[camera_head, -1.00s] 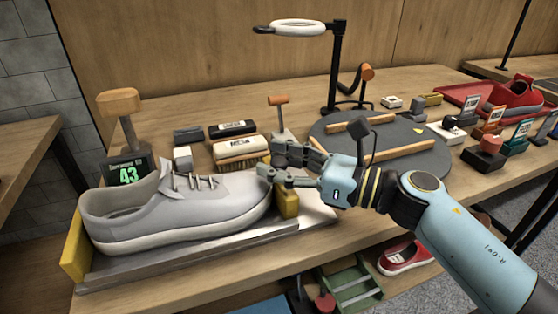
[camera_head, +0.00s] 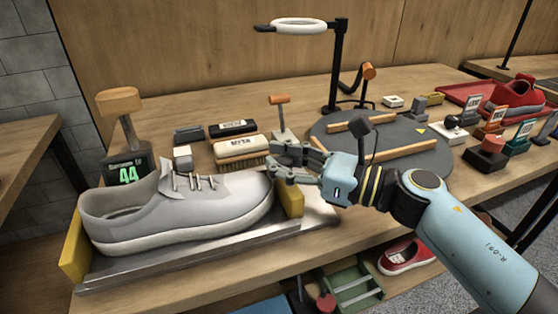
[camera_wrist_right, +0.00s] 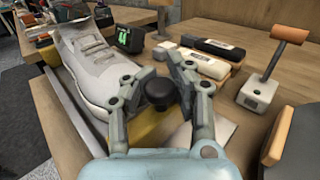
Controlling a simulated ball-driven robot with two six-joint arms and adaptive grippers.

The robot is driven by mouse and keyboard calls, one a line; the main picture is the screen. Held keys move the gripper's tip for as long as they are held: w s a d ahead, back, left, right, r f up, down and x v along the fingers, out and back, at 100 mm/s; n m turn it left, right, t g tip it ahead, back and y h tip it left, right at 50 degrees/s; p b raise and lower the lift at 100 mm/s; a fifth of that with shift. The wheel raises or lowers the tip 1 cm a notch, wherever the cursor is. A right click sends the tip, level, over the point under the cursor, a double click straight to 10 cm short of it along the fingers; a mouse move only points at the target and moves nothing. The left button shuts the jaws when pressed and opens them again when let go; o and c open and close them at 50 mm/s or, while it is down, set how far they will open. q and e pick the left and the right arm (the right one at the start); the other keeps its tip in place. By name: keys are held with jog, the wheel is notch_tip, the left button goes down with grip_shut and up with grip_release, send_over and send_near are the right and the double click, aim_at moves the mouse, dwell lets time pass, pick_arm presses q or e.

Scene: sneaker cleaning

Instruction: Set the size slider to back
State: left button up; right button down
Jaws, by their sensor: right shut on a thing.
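The size slider is a yellow block (camera_head: 292,203) at the toe end of a metal measuring tray (camera_head: 180,258). In the right wrist view its black knob (camera_wrist_right: 160,92) sits between my fingers, with the yellow block (camera_wrist_right: 150,130) below. My right gripper (camera_head: 275,162) is shut on this knob; it also shows in the right wrist view (camera_wrist_right: 158,90). A grey sneaker (camera_head: 180,215) lies on the tray between the slider and a yellow heel stop (camera_head: 75,250). The display (camera_head: 128,171) behind the heel reads 44. My left gripper is not in view.
Behind the sneaker lie a wooden brush (camera_head: 240,151), a black brush (camera_head: 232,127) and an orange-handled lever (camera_head: 280,115). A dark round mat (camera_head: 400,165) with wooden bars lies to the right, beside a ring lamp (camera_head: 298,25).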

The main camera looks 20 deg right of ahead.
jog(key=d, duration=0.1)
jog(key=d+b, duration=0.1)
jog(key=d, duration=0.1)
jog(key=shift+s+d+f+b, duration=0.15)
jog(key=shift+d+f+b, duration=0.05)
jog(key=shift+f+b, duration=0.15)
jog(key=shift+r, duration=0.1)
jog(key=c, duration=1.6)
grip_release()
jog(key=shift+c, duration=0.2)
jog(key=o, duration=0.5)
jog(key=shift+s+d+r, duration=0.1)
jog(key=shift+s+r, duration=0.05)
jog(key=shift+s, duration=0.15)
jog(key=shift+o, duration=0.5)
jog(key=shift+w, duration=0.2)
jog(key=v, duration=1.2)
